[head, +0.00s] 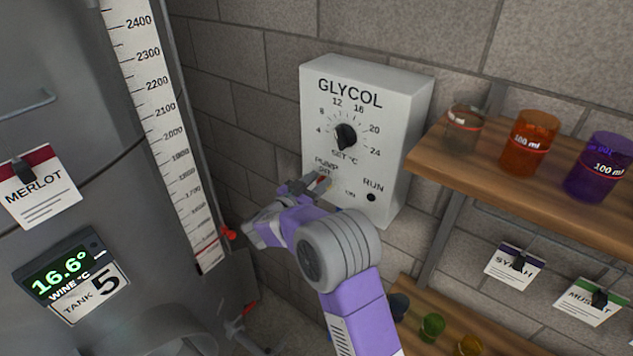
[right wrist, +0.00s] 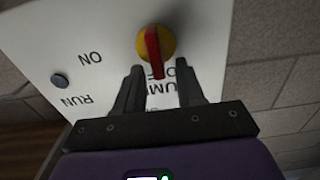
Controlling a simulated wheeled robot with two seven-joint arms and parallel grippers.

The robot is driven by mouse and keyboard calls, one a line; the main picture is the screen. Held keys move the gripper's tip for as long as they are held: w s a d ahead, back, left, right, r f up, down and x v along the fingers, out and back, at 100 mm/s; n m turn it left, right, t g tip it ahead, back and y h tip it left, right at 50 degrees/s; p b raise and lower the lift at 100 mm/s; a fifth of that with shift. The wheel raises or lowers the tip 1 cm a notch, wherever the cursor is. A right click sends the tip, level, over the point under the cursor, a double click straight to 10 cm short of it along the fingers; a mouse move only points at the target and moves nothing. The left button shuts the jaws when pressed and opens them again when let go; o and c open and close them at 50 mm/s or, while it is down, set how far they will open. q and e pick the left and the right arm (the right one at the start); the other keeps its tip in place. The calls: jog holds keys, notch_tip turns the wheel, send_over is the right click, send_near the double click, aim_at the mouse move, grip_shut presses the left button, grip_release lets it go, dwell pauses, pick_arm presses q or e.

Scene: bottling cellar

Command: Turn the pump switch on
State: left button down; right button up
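The pump switch shows in the right wrist view as a red lever (right wrist: 153,52) on a yellow round base (right wrist: 168,40). The lever points at the OFF label; ON is printed to one side. In the head view the switch (head: 323,181) is mostly hidden behind my right gripper (head: 312,185), at the lower left of the white GLYCOL box (head: 385,105). In the right wrist view my right gripper (right wrist: 160,72) is open, its fingertips on either side of the lever's tip with gaps showing. My left gripper is not in view.
The RUN lamp (head: 371,197) is dark. A black dial (head: 346,136) sits above the switch. A wooden shelf (head: 480,165) with beakers stands close at right. A steel tank (head: 70,130) with a scale fills the left.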

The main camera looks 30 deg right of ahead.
aim_at(333, 185)
grip_shut()
jog(key=m+b, duration=0.5)
jog(key=b, duration=0.1)
jog(key=s+f+m+b, duration=0.1)
jog(key=m+b, duration=0.4)
jog(key=b, duration=0.2)
jog(key=s+d+f+m+b, duration=0.1)
jog(key=m+b, duration=0.4)
jog(key=b, duration=0.1)
jog(key=shift+s+f, duration=0.15)
jog(key=shift+f, duration=0.05)
jog(key=shift+f+m+b, duration=0.1)
jog(key=shift+m+b, duration=1.4)
jog(key=shift+b, duration=0.3)
